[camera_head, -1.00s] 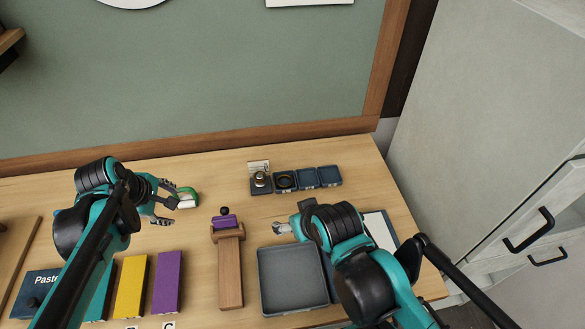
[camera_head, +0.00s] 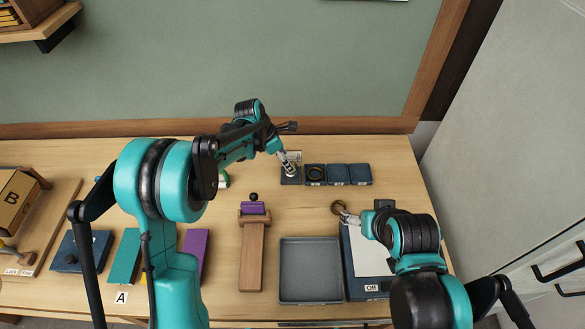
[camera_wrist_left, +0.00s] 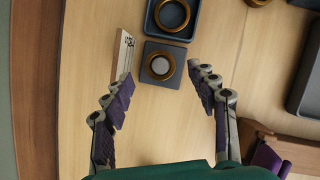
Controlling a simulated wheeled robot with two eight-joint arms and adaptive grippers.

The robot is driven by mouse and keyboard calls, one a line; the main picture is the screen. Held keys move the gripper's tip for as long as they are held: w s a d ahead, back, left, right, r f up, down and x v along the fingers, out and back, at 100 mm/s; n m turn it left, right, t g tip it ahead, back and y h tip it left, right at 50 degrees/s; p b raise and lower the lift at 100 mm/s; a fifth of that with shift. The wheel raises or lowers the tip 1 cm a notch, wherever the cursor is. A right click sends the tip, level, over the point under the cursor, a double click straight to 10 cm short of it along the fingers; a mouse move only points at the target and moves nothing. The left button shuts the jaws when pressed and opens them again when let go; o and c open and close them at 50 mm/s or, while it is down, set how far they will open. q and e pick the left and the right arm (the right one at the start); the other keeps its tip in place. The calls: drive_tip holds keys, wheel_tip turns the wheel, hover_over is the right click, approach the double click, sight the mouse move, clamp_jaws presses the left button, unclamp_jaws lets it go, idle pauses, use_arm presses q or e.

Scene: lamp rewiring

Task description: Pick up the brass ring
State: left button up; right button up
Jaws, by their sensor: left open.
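In the left wrist view, a brass ring (camera_wrist_left: 168,52) surrounds a pale round centre on a dark square block (camera_wrist_left: 150,75), beside a small upright pale plate. My left gripper (camera_wrist_left: 162,82) is open, its fingers either side of this block, with nothing between the pads. In the head view, this gripper (camera_head: 287,160) is above the block (camera_head: 291,180) and partly hides it. A second brass-coloured ring (camera_wrist_left: 184,30) lies in the adjoining tray (camera_head: 315,183). A third ring (camera_head: 339,207) is at the tips of my right gripper (camera_head: 346,214); whether it is gripped is unclear.
Two more small dark trays (camera_head: 349,175) continue the row. A large grey tray (camera_head: 310,270) and a wooden stand with a purple top (camera_head: 252,250) are nearer me. Coloured blocks (camera_head: 125,255) lie left. Bare table lies between the trays and stand.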

use_arm(q)
drive_tip(key=x, duration=0.3)
drive_tip(key=shift+f+b, duration=0.2)
drive_tip(key=shift+b, duration=0.1)
drive_tip(key=shift+r, duration=0.1)
drive_tip(key=c, duration=1)
